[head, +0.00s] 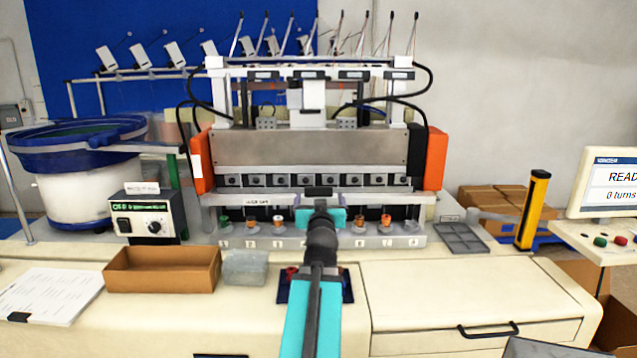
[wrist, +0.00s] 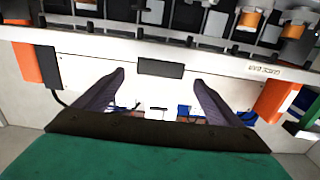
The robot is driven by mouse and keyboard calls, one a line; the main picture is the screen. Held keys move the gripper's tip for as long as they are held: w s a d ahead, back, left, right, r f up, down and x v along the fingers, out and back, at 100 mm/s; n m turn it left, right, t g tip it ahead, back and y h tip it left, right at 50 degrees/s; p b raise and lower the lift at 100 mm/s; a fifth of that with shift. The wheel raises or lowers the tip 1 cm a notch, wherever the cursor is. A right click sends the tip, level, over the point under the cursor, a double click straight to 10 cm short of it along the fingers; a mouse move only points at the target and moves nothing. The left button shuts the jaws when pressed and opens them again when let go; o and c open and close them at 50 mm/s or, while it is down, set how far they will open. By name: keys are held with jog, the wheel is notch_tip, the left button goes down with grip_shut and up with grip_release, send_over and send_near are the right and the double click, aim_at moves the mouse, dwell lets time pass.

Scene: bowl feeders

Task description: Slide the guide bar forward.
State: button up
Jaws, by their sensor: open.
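The guide bar (head: 258,200) is a long pale bar across the front of the winding machine, just above the row of coil stations. In the wrist view the guide bar (wrist: 215,70) runs across the picture, its label upside down at the right. A dark rectangular tab (wrist: 160,68) sits at its middle. My gripper (head: 320,193) is at the middle of the bar and hides part of it. In the wrist view my gripper (wrist: 159,78) is open, one finger on each side of the dark tab. Whether the fingers touch the bar cannot be told.
Numbered stations with small coils (head: 278,226) stand below the bar on both sides of my arm. Orange end covers (head: 435,160) flank the machine. A cardboard box (head: 162,268), a clear container (head: 245,268) and a grey tray (head: 460,238) rest on the bench.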

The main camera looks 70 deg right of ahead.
aim_at(319, 188)
jog(key=shift+p+x, duration=1.35)
jog(key=shift+p, duration=1.3)
jog(key=p+x, duration=0.1)
jog(key=x, duration=0.7)
jog(key=c, duration=1.5)
jog(key=shift+s+a+b, duration=0.25)
jog(key=shift+a+b, duration=0.2)
jog(key=shift+a, duration=0.15)
jog(key=shift+f, duration=0.15)
